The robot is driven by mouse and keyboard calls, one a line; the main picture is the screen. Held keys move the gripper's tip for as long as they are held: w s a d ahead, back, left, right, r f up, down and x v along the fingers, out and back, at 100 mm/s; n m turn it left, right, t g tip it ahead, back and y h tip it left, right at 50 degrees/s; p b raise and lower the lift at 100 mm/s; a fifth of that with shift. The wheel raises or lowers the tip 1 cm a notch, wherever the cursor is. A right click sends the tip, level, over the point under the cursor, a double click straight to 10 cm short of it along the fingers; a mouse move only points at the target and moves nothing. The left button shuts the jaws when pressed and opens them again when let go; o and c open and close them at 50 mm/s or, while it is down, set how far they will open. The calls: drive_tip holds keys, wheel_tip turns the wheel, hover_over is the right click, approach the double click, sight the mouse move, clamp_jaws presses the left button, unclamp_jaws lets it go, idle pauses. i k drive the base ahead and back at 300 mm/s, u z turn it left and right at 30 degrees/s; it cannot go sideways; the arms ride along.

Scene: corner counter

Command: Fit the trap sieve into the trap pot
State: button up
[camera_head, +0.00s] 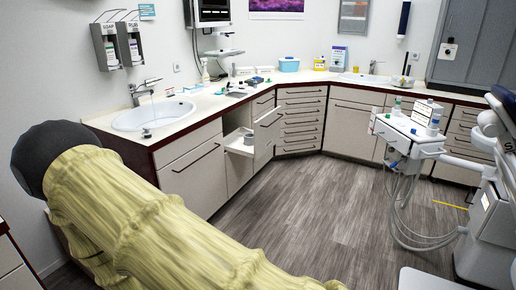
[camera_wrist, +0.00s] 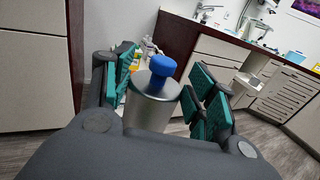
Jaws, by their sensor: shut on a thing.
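In the wrist view, my gripper (camera_wrist: 166,66) has its teal-padded fingers on either side of a grey metal cylinder with a blue knob on top. It is shut on this piece, which I take to be the trap sieve (camera_wrist: 148,110). The sieve's lower part is hidden behind my gripper's body. In the head view, my yellow-sleeved arm reaches to the left, and neither the gripper fingers nor the sieve can be seen there. I cannot pick out the trap pot for certain in either view.
The corner counter (camera_head: 212,103) holds a round sink (camera_head: 150,117) at left and small items near the corner. A drawer (camera_head: 238,143) stands open below. Bottles (camera_wrist: 146,47) show behind the sieve. A dental unit (camera_head: 411,128) stands at right. The middle floor (camera_head: 310,195) is clear.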

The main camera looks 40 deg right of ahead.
sight(250, 143)
drive_tip(key=z, duration=1.8)
drive_tip(key=i, duration=3.1)
drive_tip(key=u, duration=1.8)
